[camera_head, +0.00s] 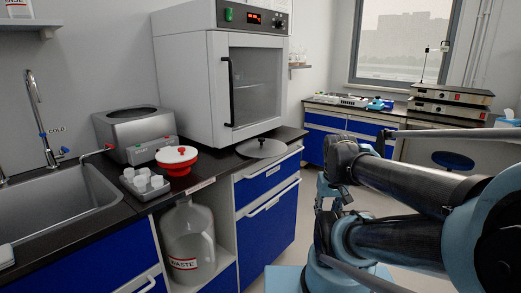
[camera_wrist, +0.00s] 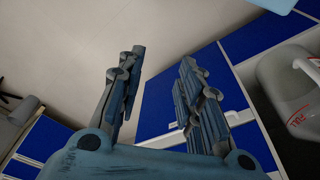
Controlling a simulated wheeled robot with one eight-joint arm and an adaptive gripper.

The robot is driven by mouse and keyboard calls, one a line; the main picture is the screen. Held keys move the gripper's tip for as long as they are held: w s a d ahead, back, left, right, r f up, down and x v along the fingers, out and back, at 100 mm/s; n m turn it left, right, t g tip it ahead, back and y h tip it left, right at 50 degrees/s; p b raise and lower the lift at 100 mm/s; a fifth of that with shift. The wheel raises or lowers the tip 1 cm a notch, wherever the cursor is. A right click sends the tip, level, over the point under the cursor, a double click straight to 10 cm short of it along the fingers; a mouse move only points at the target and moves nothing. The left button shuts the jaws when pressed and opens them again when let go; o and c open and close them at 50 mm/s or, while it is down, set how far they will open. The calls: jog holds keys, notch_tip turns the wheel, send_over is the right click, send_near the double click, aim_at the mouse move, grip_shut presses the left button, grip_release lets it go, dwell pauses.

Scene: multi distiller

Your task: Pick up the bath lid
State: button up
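The bath lid appears to be the flat grey round disc (camera_head: 262,148) with a small knob on top. It lies on the dark counter in front of the white oven. The steel water bath (camera_head: 126,128) stands further left with its round top opening uncovered. My gripper (camera_wrist: 163,57) is open in the wrist view, its two fingers apart with nothing between them. The lid does not show in the wrist view. In the head view my arm is at the right, off the counter, and the gripper cannot be made out clearly.
A red and white round item (camera_head: 177,159) and a grey rack of white pieces (camera_head: 144,182) stand left of the lid. The white oven (camera_head: 222,80) rises close behind it. A waste jug (camera_head: 187,240) sits on the shelf below. The sink (camera_head: 60,205) is at the left.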

jog(key=o, duration=0.4)
jog(key=shift+s+r, duration=0.15)
jog(key=w+a+r+n+g, duration=0.1)
jog(key=w+a+r+n, duration=0.35)
jog(key=w+r, duration=0.4)
jog(key=w+a+r+n+y, duration=0.1)
jog(key=w+a+r+n, duration=0.35)
jog(key=w+r, duration=0.4)
jog(key=w+a+r+n+g, duration=0.1)
jog(key=w+a+r+n, duration=0.35)
jog(key=w+r, duration=0.4)
jog(key=w+a+r+n, duration=0.6)
send_over(262, 144)
jog(key=shift+y, duration=0.4)
jog(key=f, duration=1.1)
jog(key=shift+w+d+f, duration=0.3)
jog(key=shift+a+f, duration=0.15)
jog(key=shift+f, duration=1.15)
jog(key=shift+a+f, duration=0.15)
jog(key=shift+f, duration=1.15)
